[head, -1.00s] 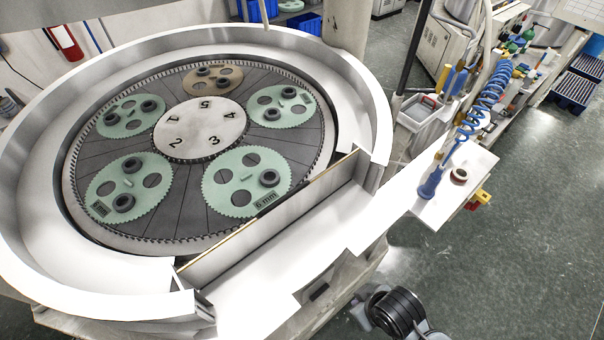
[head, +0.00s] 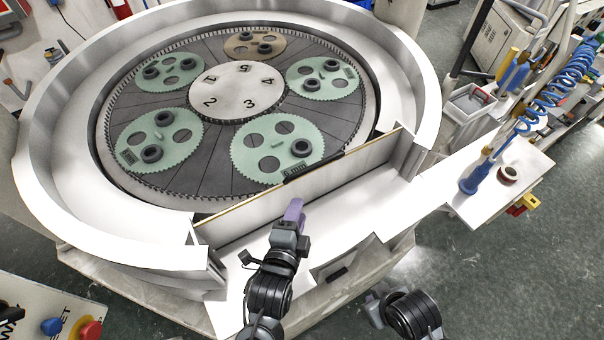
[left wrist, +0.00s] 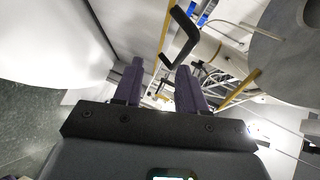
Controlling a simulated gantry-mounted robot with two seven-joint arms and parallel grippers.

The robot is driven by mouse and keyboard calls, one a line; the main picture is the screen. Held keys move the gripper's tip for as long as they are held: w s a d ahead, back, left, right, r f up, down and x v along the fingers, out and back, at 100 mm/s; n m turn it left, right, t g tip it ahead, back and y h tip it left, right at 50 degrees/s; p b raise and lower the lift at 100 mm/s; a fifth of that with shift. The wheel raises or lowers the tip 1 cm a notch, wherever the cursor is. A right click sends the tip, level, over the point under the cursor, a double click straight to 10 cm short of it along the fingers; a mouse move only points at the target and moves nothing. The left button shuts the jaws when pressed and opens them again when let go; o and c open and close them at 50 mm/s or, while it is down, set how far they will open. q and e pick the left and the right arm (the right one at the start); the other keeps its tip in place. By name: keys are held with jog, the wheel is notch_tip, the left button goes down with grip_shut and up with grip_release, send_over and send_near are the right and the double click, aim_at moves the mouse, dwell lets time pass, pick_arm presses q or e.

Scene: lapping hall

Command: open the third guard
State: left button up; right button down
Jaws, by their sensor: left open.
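The guard (head: 290,187) is an upright pale panel with a yellow top edge, standing across the front gap of the round machine's rim. A black bar handle (head: 313,165) sits at its top edge. My left gripper (head: 293,210), with purple fingers, is open and empty on the near side of the guard, below and short of the handle. In the left wrist view the black handle (left wrist: 181,38) shows beyond the spread fingertips (left wrist: 160,68), apart from them. Part of my right arm shows at the bottom edge; its gripper is not visible.
Behind the guard, several green toothed carriers (head: 278,148) lie around a numbered white disc (head: 240,90). A white ledge (head: 350,215) runs in front of the guard. A red button (head: 88,328) is at bottom left.

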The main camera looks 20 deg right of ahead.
aim_at(314, 165)
pick_arm(q)
jog(key=shift+m+t+h, duration=0.3)
jog(key=shift+m+t, duration=0.1)
jog(key=w+d, duration=0.2)
jog(key=w, duration=0.1)
jog(key=w+d+r+p, duration=0.1)
jog(key=w+d, duration=0.2)
jog(key=w, duration=0.1)
jog(key=w+d+r, duration=0.1)
jog(key=w+d, duration=0.1)
jog(key=w, duration=0.1)
jog(key=shift+w+d, duration=0.25)
jog(key=shift+w, duration=0.1)
jog(key=shift+c, duration=0.3)
grip_shut()
